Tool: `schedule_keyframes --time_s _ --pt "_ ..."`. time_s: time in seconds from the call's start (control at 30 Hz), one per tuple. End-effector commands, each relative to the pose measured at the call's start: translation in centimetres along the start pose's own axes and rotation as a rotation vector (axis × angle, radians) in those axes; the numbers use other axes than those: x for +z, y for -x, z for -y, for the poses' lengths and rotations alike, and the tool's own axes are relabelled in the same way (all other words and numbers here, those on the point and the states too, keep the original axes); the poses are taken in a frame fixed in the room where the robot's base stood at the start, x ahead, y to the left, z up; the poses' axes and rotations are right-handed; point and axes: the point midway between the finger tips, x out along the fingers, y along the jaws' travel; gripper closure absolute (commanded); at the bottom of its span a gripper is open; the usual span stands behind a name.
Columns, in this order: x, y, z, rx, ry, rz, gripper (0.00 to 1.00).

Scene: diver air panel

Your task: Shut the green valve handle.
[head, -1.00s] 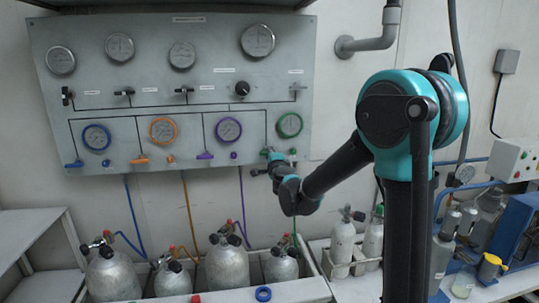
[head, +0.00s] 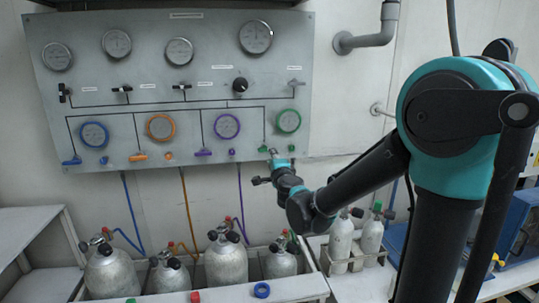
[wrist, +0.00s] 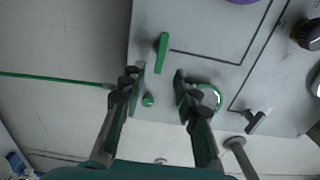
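The green valve handle (wrist: 161,52) is a narrow bar low on the grey panel, crosswise to the black line that meets it. It also shows in the head view (head: 264,148), small and partly covered by my gripper. My gripper (wrist: 158,78) is open and empty. A small round green knob (wrist: 148,100) shows between the fingers. The head view shows my gripper (head: 272,154) in front of the panel's lower right corner; its gap to the panel is unclear.
The panel (head: 120,70) also carries gauges and blue, orange and purple handles left of the green one. The green-rimmed gauge (head: 288,121) is just above the gripper. Grey cylinders (head: 226,262) stand in a rack below.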

Motion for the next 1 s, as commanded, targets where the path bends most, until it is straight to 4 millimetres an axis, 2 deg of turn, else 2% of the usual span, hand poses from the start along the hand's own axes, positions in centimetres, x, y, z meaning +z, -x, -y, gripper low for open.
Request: schedule_keyframes --time_s 0.1,0.3,1.0 --pt "0.0 1.7 0.0 0.000 0.000 0.001 0.69" --pt "0.0 3.0 0.0 0.000 0.000 0.000 0.69" --pt "0.0 3.1 0.0 0.000 0.000 0.000 0.69"
